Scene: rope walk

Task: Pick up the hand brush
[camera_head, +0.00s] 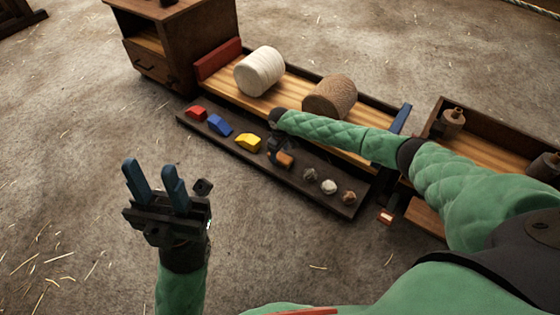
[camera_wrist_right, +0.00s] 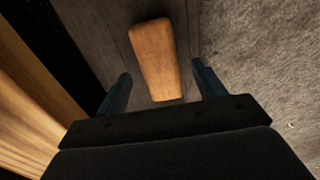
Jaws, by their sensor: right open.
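Whether the fingers reach down beside the block is unclear. My left gripper (camera_head: 151,172) is open and empty over the bare floor at left, fingers pointing up in the picture.
Red (camera_head: 196,113), blue (camera_head: 219,125) and yellow (camera_head: 248,142) blocks sit left along the shelf; several small lumps (camera_head: 329,187) sit right. Behind are a white roll (camera_head: 259,71) and a brown rope roll (camera_head: 330,97). A wooden cabinet (camera_head: 180,50) stands far left.

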